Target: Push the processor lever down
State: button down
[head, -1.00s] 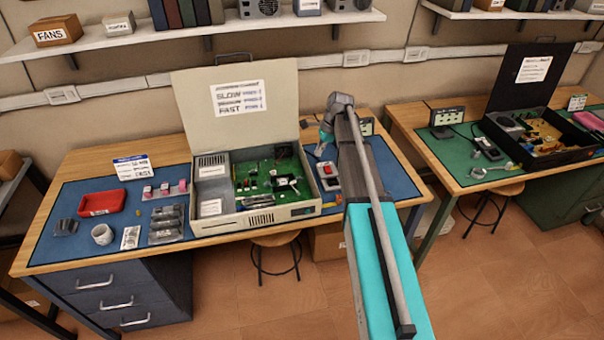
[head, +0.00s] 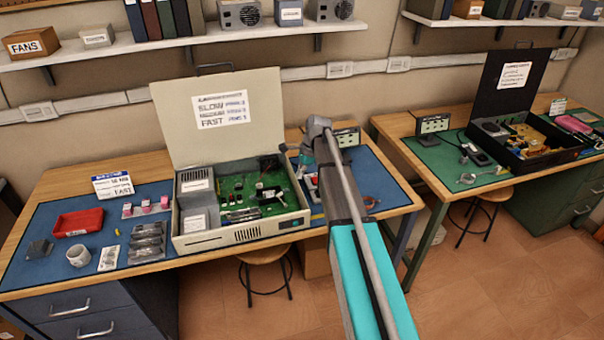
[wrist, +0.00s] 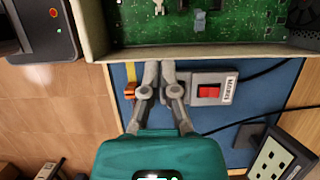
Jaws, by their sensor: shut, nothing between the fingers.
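The open beige computer case (head: 240,237) stands on the blue mat with its lid raised. Its green circuit board (head: 238,187) faces up and also shows at the top of the wrist view (wrist: 135,30). The processor lever cannot be picked out on the board; the parts there are small. A blue-grey part (wrist: 200,22) stands on the board near the case wall. My gripper (wrist: 160,68) is shut and empty. In the wrist view its fingertips are just outside the case wall, over the mat. In the head view my arm reaches to the right of the case, hiding the fingertips.
A grey box with a red switch (wrist: 209,91) is right of my fingers in the wrist view, an orange-yellow item (wrist: 130,85) left. A black socket panel (wrist: 273,160) and cables are nearby. The raised lid (head: 220,130) stands behind the board.

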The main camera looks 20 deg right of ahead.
jog(key=shift+a+f+b, duration=1.25)
jog(key=shift+f, duration=0.15)
jog(key=shift+a+f+b, duration=1.2)
jog(key=shift+f+b, duration=0.05)
jog(key=shift+f, duration=0.15)
